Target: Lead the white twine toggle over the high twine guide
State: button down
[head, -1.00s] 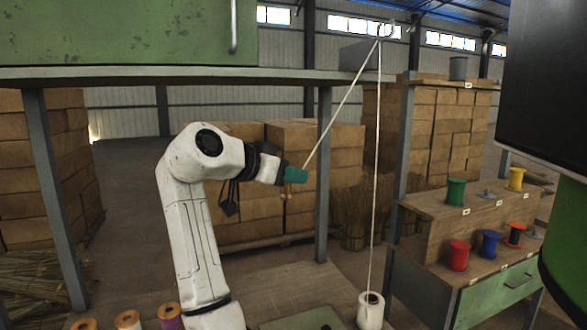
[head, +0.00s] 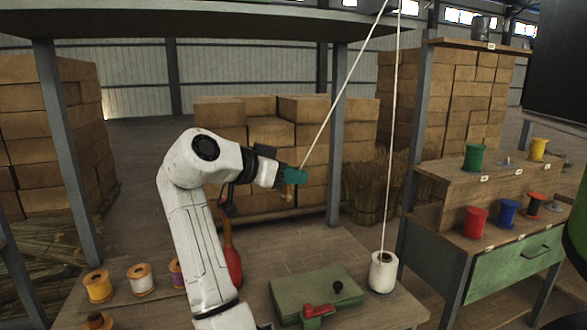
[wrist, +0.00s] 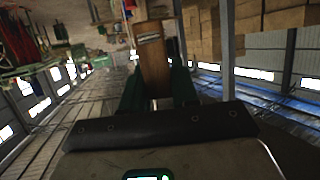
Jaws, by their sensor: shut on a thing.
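My gripper (head: 293,178), with teal fingers, is shut on a small brown wooden toggle (head: 288,191) whose lower end shows below the fingers. The toggle also stands between the green fingers in the wrist view (wrist: 153,55). White twine (head: 345,85) runs taut from the gripper up and right, out of the top of the head view. A second, nearly vertical length (head: 393,130) comes down to a white twine spool (head: 383,272) on the bench. The high guide is above the head view now, so how the twine lies on it is hidden.
The bench (head: 375,315) holds a green box (head: 318,287) with a red lever, a red-ended tool (head: 233,265) and several spools at left. A shelf post (head: 336,165) stands right of my gripper. Coloured spools sit on the right rack (head: 480,190).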

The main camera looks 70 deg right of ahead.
notch_tip(320, 180, down, 8)
jog(key=w+a+b, duration=0.1)
jog(key=b, duration=0.3)
jog(key=shift+w+a+f+b, duration=0.15)
jog(key=shift+w+f+b, duration=0.1)
jog(key=shift+b, duration=0.15)
jog(key=shift+w+a+r, duration=0.1)
jog(key=shift+a+r, duration=0.05)
jog(key=shift+a, duration=0.05)
jog(key=shift+a, duration=0.1)
